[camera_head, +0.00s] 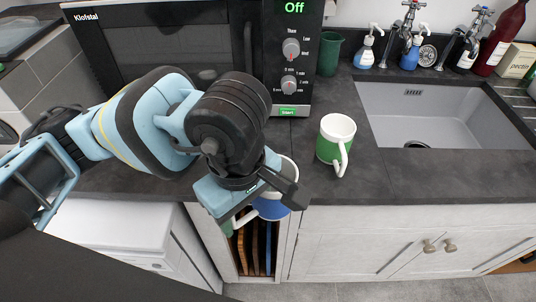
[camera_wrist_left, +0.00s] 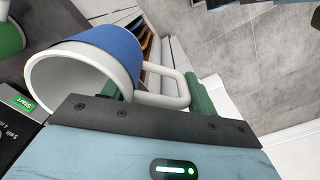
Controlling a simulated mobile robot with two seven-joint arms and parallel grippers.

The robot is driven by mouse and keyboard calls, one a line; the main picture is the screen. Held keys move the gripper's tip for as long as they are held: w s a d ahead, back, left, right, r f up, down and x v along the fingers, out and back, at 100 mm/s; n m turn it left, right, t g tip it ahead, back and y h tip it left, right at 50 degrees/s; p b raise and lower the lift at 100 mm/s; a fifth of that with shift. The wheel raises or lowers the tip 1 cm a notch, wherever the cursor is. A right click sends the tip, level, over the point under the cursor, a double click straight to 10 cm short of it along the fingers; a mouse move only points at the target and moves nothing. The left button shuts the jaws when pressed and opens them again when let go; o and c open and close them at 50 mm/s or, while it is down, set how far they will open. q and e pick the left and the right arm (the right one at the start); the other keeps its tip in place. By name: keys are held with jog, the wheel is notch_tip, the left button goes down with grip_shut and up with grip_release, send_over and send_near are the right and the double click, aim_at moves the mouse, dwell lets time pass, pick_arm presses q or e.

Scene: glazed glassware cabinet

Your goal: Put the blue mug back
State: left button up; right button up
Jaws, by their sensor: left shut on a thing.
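The blue mug (camera_head: 271,208), blue outside with a white rim, inside and handle, is at the counter's front edge in the head view, partly hidden by my left gripper (camera_head: 268,192). In the left wrist view, the mug (camera_wrist_left: 107,55) shows its open mouth toward the left. My left gripper (camera_wrist_left: 155,95) is shut on it at the white handle, with the green finger pads on either side of the handle. Whether the mug touches the counter is hard to tell. My right gripper is not in view.
A green mug (camera_head: 330,150) stands upright on the dark counter (camera_head: 370,185), right of the blue mug. A microwave (camera_head: 165,45) stands behind my arm. A sink (camera_head: 430,115), soap bottles (camera_head: 365,52) and a dark green cup (camera_head: 330,55) are farther right and back. Boards (camera_head: 255,250) stand in a slot below the counter.

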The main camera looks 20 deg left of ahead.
pick_arm(q)
jog(key=shift+w, duration=0.35)
jog(key=w+a, duration=0.1)
jog(key=w, duration=0.4)
jog(key=w+a+f, duration=0.1)
jog(key=w+a, duration=0.1)
jog(key=w, duration=0.2)
jog(key=w+a, duration=0.1)
jog(key=w, duration=0.4)
jog(key=shift+w+a+f+p, duration=0.2)
jog(key=shift+w+a+p, duration=0.15)
jog(key=shift+f, duration=0.35)
notch_tip(320, 180, down, 2)
jog(key=shift+f, duration=0.35)
jog(key=shift+f, duration=0.2)
jog(key=o, duration=1.4)
jog(key=shift+s, duration=0.1)
jog(key=shift+o, duration=0.2)
